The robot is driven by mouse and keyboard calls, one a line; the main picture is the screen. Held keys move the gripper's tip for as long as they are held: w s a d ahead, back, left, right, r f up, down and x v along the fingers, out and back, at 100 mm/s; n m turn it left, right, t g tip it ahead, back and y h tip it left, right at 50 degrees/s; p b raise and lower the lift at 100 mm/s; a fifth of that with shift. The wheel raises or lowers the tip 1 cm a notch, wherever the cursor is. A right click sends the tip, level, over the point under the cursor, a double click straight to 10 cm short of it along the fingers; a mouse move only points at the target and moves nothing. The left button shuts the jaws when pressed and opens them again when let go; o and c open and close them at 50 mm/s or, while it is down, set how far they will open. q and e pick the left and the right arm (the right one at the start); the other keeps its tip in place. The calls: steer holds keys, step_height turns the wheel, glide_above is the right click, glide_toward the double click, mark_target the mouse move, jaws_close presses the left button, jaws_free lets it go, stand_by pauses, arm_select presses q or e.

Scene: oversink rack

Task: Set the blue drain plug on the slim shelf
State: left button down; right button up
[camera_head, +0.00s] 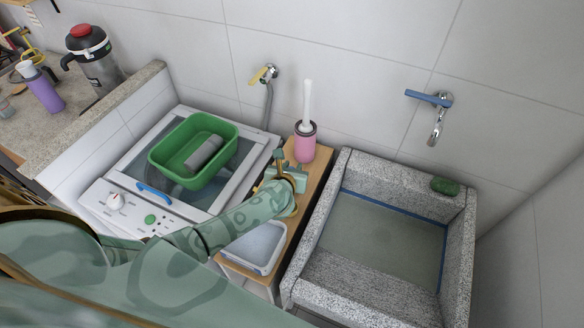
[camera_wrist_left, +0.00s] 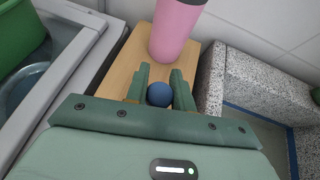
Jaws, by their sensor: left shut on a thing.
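The blue drain plug (camera_wrist_left: 159,94) shows in the left wrist view as a round blue shape between the fingers of my left gripper (camera_wrist_left: 160,88). The gripper is shut on it. In the head view my left gripper (camera_head: 284,168) is over the slim wooden shelf (camera_head: 312,184), just in front of the pink brush holder; the plug is hidden there. The shelf (camera_wrist_left: 122,62) lies beneath the fingers in the wrist view. I cannot tell whether the plug touches it. My right gripper is not in view.
The pink brush holder (camera_head: 305,142) stands at the shelf's far end and a grey-white tub (camera_head: 256,246) at its near end. A washing machine with a green basin (camera_head: 160,160) is on the left. A granite sink (camera_head: 325,222) with a green lump (camera_head: 445,186) is on the right.

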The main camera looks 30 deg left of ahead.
arm_select(q)
steer(key=shift+f, duration=0.2)
steer(key=c, duration=1.2)
jaws_free()
steer(key=shift+r, duration=0.1)
steer(key=shift+s+r, duration=0.1)
steer(key=shift+r, duration=0.15)
steer(key=shift+p+v, duration=1.25)
steer(key=shift+v, duration=4.6)
